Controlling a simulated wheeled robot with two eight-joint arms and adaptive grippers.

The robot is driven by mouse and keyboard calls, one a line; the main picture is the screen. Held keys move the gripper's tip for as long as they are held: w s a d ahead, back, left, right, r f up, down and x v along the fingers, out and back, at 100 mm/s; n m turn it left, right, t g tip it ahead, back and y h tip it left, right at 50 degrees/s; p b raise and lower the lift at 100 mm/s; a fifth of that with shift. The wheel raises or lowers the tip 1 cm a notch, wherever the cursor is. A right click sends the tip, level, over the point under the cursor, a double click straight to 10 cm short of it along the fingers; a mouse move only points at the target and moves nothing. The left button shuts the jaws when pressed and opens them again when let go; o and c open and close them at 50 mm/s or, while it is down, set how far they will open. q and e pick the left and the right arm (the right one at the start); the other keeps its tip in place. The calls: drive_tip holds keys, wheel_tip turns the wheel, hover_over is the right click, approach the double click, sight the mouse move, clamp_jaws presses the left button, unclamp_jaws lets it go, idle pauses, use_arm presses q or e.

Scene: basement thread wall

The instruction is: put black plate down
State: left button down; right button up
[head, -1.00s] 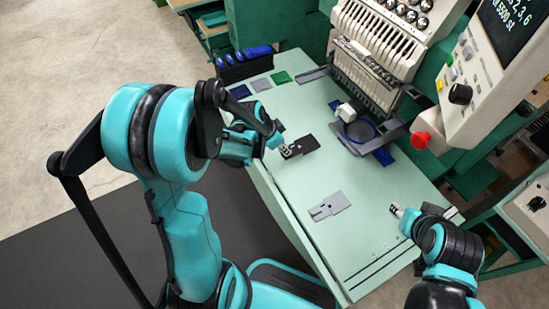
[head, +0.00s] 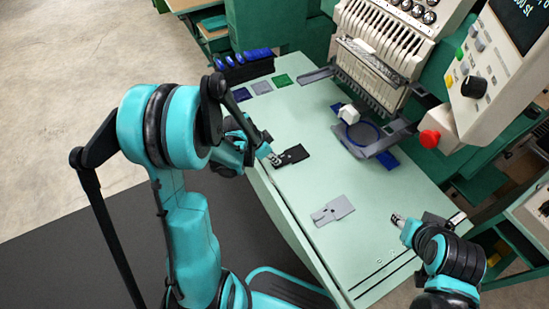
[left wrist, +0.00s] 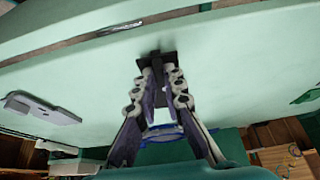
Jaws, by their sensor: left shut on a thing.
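The black plate (head: 294,154) is a flat dark piece with a narrow tab, over the left part of the pale green table. My left gripper (head: 276,159) is shut on its tab end. In the left wrist view the black plate (left wrist: 152,62) shows past the tips of the left gripper (left wrist: 160,72), which hide part of it. I cannot tell whether the plate touches the table. My right gripper (head: 397,219) is over the table's right side, away from the plate; its jaws are too small to read.
A grey plate (head: 333,210) of similar shape lies on the table (head: 290,200). Blue, grey and green patches and a dark rack (head: 243,68) are at the back left. The embroidery machine (head: 380,50), with a round hoop (head: 362,133), stands behind. Table between the plates is clear.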

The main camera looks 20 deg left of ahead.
use_arm(q)
drive_tip(key=c, duration=1.6)
unclamp_jaws()
drive_tip(key=shift+f, duration=0.1)
drive_tip(key=p+v, duration=0.6)
drive_tip(key=v, duration=0.5)
drive_tip(key=s+d+r+n+t+y, duration=0.1)
drive_tip(key=s+d+r+n, duration=0.1)
drive_tip(key=s+d+r, duration=0.1)
drive_tip(key=s+d+r+n+t+y, duration=0.1)
drive_tip(key=s+d+r+n, duration=0.1)
drive_tip(key=s+r+n, duration=0.1)
drive_tip(key=s+d+r+n+t+y, duration=0.1)
drive_tip(key=s+d+r+n, duration=0.1)
drive_tip(key=s+r, duration=0.3)
drive_tip(key=shift+s+d+r+n, duration=0.25)
drive_tip(key=shift+d+r+n, duration=0.05)
drive_tip(key=shift+d+r, duration=0.5)
drive_tip(key=shift+f, duration=0.1)
